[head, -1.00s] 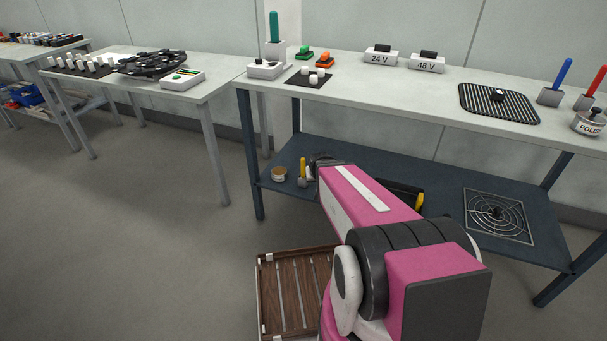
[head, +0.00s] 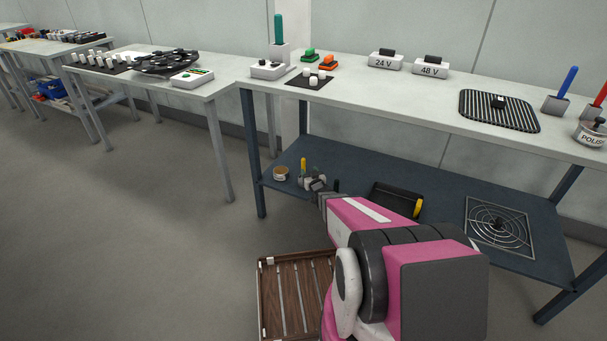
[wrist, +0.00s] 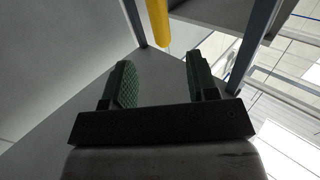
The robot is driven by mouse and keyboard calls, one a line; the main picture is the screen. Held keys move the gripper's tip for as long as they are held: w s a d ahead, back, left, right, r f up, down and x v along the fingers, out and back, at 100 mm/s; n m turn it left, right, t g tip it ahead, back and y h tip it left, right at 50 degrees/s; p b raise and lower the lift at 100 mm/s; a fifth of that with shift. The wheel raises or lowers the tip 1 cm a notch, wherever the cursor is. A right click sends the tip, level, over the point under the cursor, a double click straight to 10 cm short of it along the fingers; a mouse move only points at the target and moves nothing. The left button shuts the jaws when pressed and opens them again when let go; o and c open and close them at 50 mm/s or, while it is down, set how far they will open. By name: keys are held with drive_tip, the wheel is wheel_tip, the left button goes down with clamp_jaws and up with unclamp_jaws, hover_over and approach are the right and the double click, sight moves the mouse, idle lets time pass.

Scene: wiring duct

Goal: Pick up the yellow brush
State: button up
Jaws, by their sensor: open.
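The yellow brush (head: 303,166) stands with its handle upright on the lower shelf, near the shelf's left end; its lower part is hard to make out. My gripper (head: 317,184) is just right of it and low over the shelf. In the wrist view, a yellow handle (wrist: 158,22) shows at the top, beyond the fingertips and roughly in line with the gap between them. My gripper (wrist: 160,82) is open there, with nothing between its green fingers.
The lower shelf (head: 390,160) also holds a round tin (head: 280,173) left of the brush, a black tray (head: 385,196) with another yellow handle (head: 418,207), and a wire grid (head: 499,220). The tabletop (head: 420,98) lies above. A slatted wooden tray (head: 295,300) is below.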

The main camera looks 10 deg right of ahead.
sight(304, 164)
drive_tip(key=w, duration=0.3)
drive_tip(key=w+a, duration=0.1)
drive_tip(key=w, duration=0.6)
drive_tip(key=shift+w+a, duration=0.15)
drive_tip(key=shift+a, duration=0.25)
clamp_jaws()
